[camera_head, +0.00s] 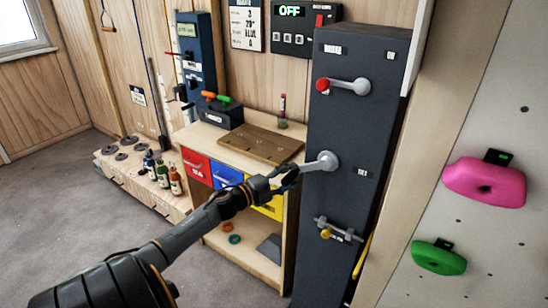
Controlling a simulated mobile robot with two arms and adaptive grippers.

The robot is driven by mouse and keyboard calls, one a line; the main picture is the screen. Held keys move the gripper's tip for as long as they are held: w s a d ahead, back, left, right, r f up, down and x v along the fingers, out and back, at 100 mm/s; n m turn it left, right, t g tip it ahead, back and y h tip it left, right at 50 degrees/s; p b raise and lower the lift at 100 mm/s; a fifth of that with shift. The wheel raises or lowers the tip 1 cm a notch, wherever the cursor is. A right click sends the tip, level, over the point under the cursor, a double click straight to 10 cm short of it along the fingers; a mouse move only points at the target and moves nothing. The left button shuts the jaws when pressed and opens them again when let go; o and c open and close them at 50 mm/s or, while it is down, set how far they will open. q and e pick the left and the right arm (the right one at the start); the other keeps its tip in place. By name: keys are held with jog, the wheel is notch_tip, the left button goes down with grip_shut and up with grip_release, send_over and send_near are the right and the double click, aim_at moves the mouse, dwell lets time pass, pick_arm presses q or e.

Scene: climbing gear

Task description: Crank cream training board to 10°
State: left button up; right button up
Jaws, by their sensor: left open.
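A pale cream climbing board (490,254) with bolt holes rises along the right edge, cut off by the frame. A tall dark cabinet (345,115) stands left of it. On its front are an upper grey lever (349,86) with a red knob, a middle grey crank (320,162) with a round hub, and a lower metal bar (338,230) with a yellow part. My left gripper (291,177) is open beside the outer end of the middle crank; whether it touches is too small to tell. No angle reading is legible. My right gripper is out of view.
A wooden workbench (215,135) with red, blue and yellow drawers stands left of the cabinet, a brown board (262,145) on top. A wall panel (291,12) reads OFF. Pink (484,183) and green (438,258) holds stick out at right. Grey floor is open at left.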

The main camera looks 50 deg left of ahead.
pick_arm(q)
jog(key=s+a, duration=0.1)
jog(key=s, duration=1)
jog(key=shift+s+a, duration=0.2)
jog(key=shift+a, duration=0.15)
jog(key=shift+s+a, duration=0.15)
